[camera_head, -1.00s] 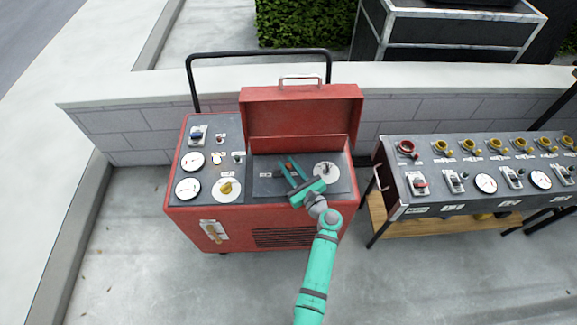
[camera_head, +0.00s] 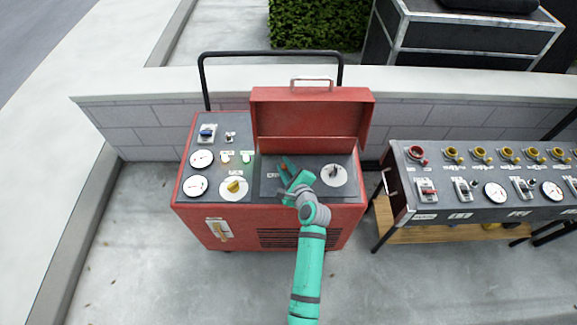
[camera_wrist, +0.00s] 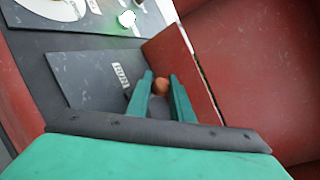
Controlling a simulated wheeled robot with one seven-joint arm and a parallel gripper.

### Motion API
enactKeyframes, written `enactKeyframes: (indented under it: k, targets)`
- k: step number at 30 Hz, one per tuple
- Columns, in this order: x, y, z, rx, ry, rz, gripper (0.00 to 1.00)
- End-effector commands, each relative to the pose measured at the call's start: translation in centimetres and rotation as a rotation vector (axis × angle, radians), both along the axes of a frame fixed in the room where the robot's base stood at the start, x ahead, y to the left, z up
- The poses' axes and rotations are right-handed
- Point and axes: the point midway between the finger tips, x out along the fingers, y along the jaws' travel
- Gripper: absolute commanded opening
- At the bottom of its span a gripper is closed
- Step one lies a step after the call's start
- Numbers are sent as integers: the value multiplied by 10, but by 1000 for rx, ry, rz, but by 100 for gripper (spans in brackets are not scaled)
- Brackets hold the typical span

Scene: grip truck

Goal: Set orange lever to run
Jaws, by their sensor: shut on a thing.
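The orange lever's round knob (camera_wrist: 161,86) sits between my two fingers in the wrist view, with a finger against each side. The lever rises from a dark plate (camera_wrist: 85,75) with a white label reading RUN beside it. In the head view my gripper (camera_head: 286,169) is over the dark panel in the open compartment of the red machine (camera_head: 265,215). My gripper is shut on the knob. The lever's shaft is mostly hidden by my fingers.
The raised red lid (camera_head: 312,112) stands behind my gripper. A white dial (camera_head: 334,175) is just to its right, and a yellow knob (camera_head: 234,186) and gauges are to the left. A second control bench (camera_head: 480,180) stands at the right.

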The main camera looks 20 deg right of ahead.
Motion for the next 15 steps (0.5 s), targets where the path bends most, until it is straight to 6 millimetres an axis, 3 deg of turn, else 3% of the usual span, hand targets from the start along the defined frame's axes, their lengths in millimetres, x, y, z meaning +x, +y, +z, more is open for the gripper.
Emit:
enactKeyframes:
  k: [15]
  targets:
    - [4, 10, -4, -271, 73, -6, 0]
